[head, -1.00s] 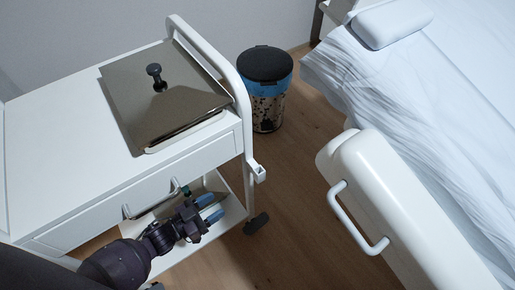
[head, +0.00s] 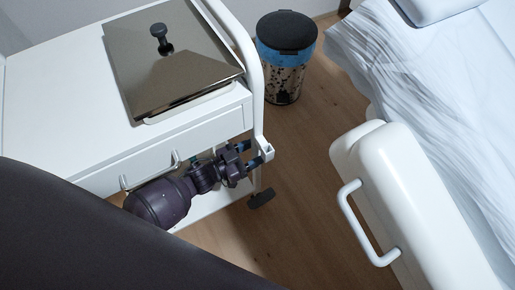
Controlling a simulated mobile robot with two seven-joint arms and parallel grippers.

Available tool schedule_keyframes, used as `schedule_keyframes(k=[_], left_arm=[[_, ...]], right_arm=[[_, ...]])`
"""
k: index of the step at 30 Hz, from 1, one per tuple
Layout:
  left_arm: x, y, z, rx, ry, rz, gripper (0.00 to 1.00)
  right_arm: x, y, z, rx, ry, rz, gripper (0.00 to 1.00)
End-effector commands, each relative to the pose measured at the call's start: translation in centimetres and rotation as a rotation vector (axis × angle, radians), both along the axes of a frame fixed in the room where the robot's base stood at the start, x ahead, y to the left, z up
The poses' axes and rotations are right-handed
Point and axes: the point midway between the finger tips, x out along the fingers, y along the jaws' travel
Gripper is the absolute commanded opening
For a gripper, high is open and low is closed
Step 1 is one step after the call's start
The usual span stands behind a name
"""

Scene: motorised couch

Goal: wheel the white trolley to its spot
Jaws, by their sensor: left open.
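The white trolley (head: 60,75) stands at the left, with a drawer in its side and a white tubular push rail (head: 250,62) at its right end. A small white bracket (head: 264,147) sits low on the rail's post. My left gripper (head: 262,153) is open at the bracket, its blue-tipped fingers close to it. I cannot tell whether they touch it. My left forearm hides the trolley's near side and part of its lower shelf. One dark caster (head: 261,198) shows on the floor. My right gripper is out of view.
A square dish with a dark lid (head: 175,60) stands on the trolley top. A bin with a black lid (head: 285,35) is behind the trolley. A white couch part with a handle (head: 410,180) and a bed with sheets (head: 420,80) are at the right. Bare wooden floor (head: 315,170) lies between.

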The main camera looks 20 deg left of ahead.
Motion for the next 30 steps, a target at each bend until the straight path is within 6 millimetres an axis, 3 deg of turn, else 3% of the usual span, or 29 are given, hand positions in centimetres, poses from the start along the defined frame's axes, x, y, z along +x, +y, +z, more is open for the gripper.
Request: schedule_keyframes(k=[15,25,30], left_arm=[[1.21,-0.94,0.00,0.001,0.000,0.000,0.52],[1.19,-0.93,0.00,0.001,0.000,0.000,0.02],[1.19,-0.91,0.00,0.001,0.000,0.000,0.00]], right_arm=[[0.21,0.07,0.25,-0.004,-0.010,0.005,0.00],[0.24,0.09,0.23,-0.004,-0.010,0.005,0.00],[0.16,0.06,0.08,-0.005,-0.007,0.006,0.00]])
